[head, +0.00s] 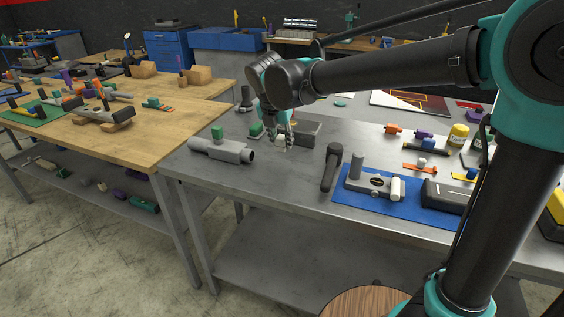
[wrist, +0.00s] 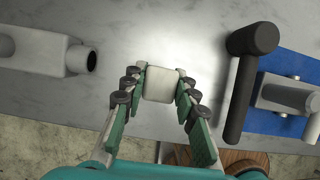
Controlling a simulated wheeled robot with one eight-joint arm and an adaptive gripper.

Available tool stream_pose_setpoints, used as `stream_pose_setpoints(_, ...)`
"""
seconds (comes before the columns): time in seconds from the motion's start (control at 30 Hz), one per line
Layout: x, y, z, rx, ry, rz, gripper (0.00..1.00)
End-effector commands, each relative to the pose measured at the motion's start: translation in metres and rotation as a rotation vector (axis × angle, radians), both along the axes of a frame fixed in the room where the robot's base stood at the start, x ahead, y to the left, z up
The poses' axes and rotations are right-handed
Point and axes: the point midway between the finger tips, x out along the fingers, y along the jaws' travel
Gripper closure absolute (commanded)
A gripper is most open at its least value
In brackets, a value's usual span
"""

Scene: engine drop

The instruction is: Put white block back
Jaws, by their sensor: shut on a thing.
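The white block (wrist: 161,84) is between the fingertips of my gripper (wrist: 160,88) in the wrist view. Both fingers touch its sides, and my gripper is shut on it. In the head view the white block (head: 280,141) shows small below my gripper (head: 279,138), over the grey metal table (head: 290,180). I cannot tell whether it touches the table top.
A grey engine part (head: 220,150) with a green block lies to the left. A dark hammer-like part (head: 332,167) lies to the right, beside a blue mat (head: 350,205) with a grey assembly (head: 372,182). A dark grey box (head: 305,132) stands close behind my gripper. The table's front middle is clear.

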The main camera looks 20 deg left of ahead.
Motion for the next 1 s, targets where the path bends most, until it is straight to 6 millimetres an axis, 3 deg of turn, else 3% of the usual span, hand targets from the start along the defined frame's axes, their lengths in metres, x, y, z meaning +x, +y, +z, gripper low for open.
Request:
stream_pose_setpoints(0.13,0.000,0.000,-0.028,0.000,0.000,0.000,1.00)
stream_pose_setpoints(0.6,0.000,0.000,-0.076,0.000,0.000,0.000,1.00)
stream_pose_setpoints(1.0,0.000,0.000,-0.081,0.000,0.000,0.000,1.00)
